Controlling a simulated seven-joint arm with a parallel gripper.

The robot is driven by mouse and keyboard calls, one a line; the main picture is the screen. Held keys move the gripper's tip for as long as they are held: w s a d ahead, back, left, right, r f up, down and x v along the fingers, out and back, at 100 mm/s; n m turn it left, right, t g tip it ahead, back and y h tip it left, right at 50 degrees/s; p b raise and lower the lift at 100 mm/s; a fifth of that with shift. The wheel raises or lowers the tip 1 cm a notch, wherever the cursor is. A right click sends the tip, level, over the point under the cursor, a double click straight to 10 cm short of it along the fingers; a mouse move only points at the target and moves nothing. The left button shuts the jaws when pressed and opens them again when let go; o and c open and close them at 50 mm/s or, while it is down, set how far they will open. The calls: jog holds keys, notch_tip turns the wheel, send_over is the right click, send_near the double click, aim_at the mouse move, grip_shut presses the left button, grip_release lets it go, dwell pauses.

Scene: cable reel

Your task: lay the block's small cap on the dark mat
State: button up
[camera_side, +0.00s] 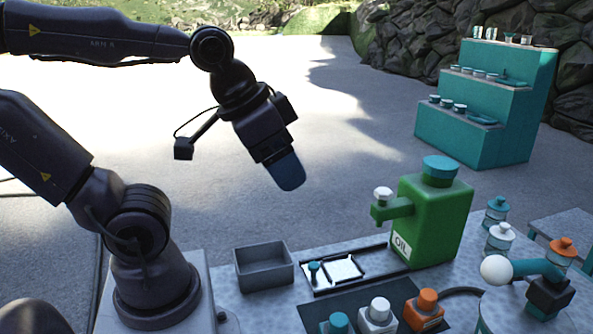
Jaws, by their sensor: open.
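The green block (437,222) marked OIL stands on the table with a large teal cap on its top. Its small white cap (383,192) sits upright on the end of the spout on the block's left side. The dark mat (350,297) lies in front of the block. My gripper (291,184) hangs in the air, tilted, to the left of the small cap and apart from it. It is open and empty, though its fingers overlap from this side.
A grey open bin (264,267) and a black-rimmed tray (318,291) holding a small teal-topped piece stand behind the mat. Teal, white and orange capped containers (378,312) crowd the mat's front. More bottles (497,237) and a teal-armed device (548,297) stand at right. Teal shelves (470,130) stand far back.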

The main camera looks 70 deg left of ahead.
dwell(0.4)
jog(key=n+g, duration=0.6)
jog(key=n, duration=0.9)
send_over(429, 293)
notch_tip(429, 293, down, 18)
jog(key=r, duration=0.1)
notch_tip(429, 293, down, 13)
jog(key=c, duration=1)
jog(key=shift+c, duration=0.2)
